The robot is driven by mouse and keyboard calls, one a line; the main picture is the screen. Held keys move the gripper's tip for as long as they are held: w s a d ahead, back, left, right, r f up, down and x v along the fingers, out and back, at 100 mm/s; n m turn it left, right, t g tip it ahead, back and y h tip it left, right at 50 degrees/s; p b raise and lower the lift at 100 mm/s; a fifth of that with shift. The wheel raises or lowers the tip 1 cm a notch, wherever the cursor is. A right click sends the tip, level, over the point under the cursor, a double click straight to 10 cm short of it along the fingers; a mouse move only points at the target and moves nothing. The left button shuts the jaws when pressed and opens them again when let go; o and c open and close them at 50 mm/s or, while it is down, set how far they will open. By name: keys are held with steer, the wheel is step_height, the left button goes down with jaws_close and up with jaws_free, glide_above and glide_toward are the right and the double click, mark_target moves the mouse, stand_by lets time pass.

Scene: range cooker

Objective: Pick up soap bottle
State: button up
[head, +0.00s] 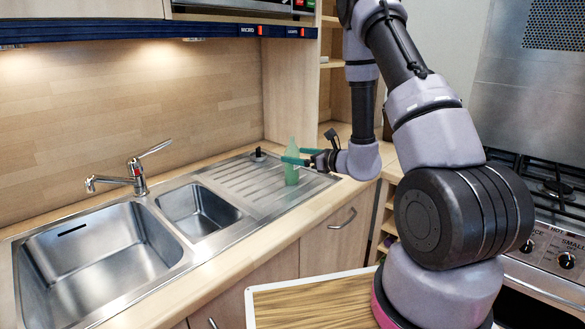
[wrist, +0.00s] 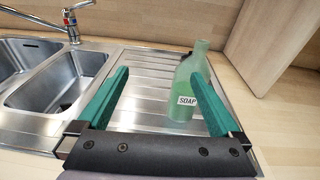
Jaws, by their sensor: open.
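The soap bottle (head: 291,175) is pale green and translucent, and stands upright on the ridged steel drainboard (head: 245,182). In the wrist view the bottle (wrist: 184,88) shows a white SOAP label facing me. My gripper (head: 298,156) is open, with two teal fingers pointing at the bottle, and holds nothing. In the wrist view the bottle is right of the middle of my gripper (wrist: 160,74). The right finger overlaps and hides part of the bottle's right side. I cannot tell whether that finger touches it.
Two sink basins (head: 98,262) with a tap (head: 137,176) lie left of the drainboard. A small black object (head: 258,155) sits at the drainboard's back edge. A wooden side panel (wrist: 268,40) stands behind the bottle to the right. The drainboard's middle is clear. A gas hob (head: 550,185) is at right.

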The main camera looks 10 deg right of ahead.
mark_target(293, 139)
steer(key=d+f+m+h, duration=0.1)
steer(key=f, duration=0.1)
steer(key=d+f+m+t+h, duration=0.1)
steer(key=d+f, duration=0.1)
steer(key=d+f+h, duration=0.1)
steer(key=f, duration=0.1)
steer(key=shift+w+d+f+m, duration=0.15)
steer(key=shift+d+f+m, duration=0.15)
steer(key=shift+m, duration=0.1)
steer(key=shift+w+f, duration=0.1)
steer(key=shift+w, duration=0.25)
steer(key=shift+h, duration=0.3)
steer(key=x, duration=0.4)
steer(key=shift+w+a, duration=0.15)
steer(key=shift+w, duration=0.1)
steer(key=shift+a+r+x, duration=0.1)
steer(key=shift+r+x, duration=0.05)
steer(key=shift+x, duration=0.75)
steer(key=shift+a+r+x, duration=0.1)
steer(key=shift+r+x, duration=0.1)
steer(key=shift+x, duration=0.7)
steer(key=shift+a+r+x, duration=0.1)
steer(key=shift+r+x, duration=0.05)
steer(key=shift+x, duration=0.75)
steer(key=c, duration=1.4)
steer(key=shift+c, duration=0.2)
steer(key=shift+r, duration=0.15)
step_height(293, 139, up, 10)
steer(key=shift+f, duration=0.15)
